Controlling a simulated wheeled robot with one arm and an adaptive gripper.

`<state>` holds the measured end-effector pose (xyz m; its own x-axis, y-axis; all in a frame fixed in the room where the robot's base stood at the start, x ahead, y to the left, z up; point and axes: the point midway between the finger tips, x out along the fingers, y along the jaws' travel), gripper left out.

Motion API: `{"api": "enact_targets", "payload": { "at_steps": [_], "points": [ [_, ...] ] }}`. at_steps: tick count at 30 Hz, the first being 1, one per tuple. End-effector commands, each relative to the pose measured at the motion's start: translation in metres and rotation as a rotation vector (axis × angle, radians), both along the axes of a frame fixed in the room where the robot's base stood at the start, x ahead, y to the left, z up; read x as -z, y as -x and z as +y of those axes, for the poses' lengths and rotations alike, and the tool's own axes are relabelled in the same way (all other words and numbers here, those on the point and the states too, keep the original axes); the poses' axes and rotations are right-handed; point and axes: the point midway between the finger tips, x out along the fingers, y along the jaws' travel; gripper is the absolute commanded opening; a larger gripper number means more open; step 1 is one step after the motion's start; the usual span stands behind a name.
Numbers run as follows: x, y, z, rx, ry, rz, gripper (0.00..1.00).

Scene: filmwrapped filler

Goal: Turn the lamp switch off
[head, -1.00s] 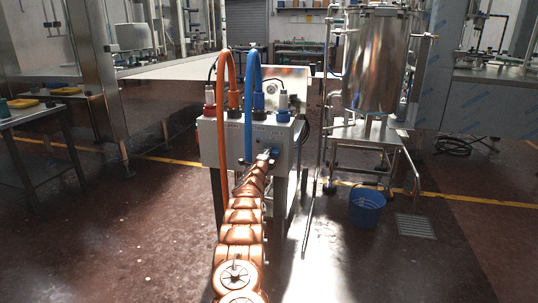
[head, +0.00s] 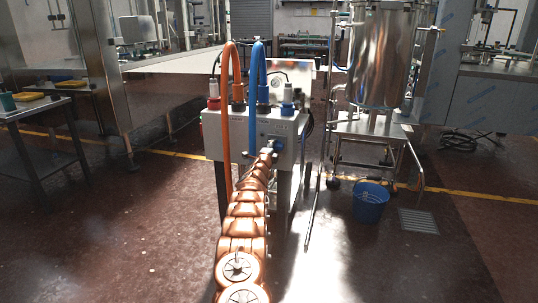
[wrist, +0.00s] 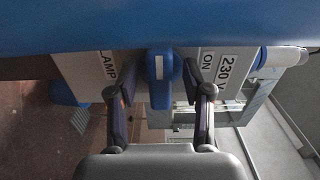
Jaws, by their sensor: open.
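A grey control box (head: 225,135) stands on legs ahead of me. In the wrist view, a blue switch lever (wrist: 160,72) with a pale mark sits on its panel (wrist: 215,63), between labels reading "LAMP" and "ON" with "230 V". My gripper (wrist: 157,88) is open, with one dark finger on each side of the lever. Contact with the lever cannot be told. In the head view, my gripper (head: 270,153) is small at the box front, and the lever is hard to make out there.
An orange hose (head: 225,110) and a blue hose (head: 253,100) arch from the box top and hang down its front. Blue also fills the top of the wrist view. A steel tank (head: 383,60) and a blue bucket (head: 370,203) stand to the right. A table (head: 40,112) is at left.

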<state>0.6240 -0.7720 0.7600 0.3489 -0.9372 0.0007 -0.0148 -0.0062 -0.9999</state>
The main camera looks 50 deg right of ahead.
Motion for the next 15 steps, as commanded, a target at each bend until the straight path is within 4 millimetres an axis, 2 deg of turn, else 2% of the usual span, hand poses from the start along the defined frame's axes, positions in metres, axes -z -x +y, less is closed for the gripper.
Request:
{"api": "enact_targets", "payload": {
  "at_steps": [15],
  "points": [
    [0.000,0.004,0.019,-0.002,0.000,-0.001,0.50]
  ]
}}
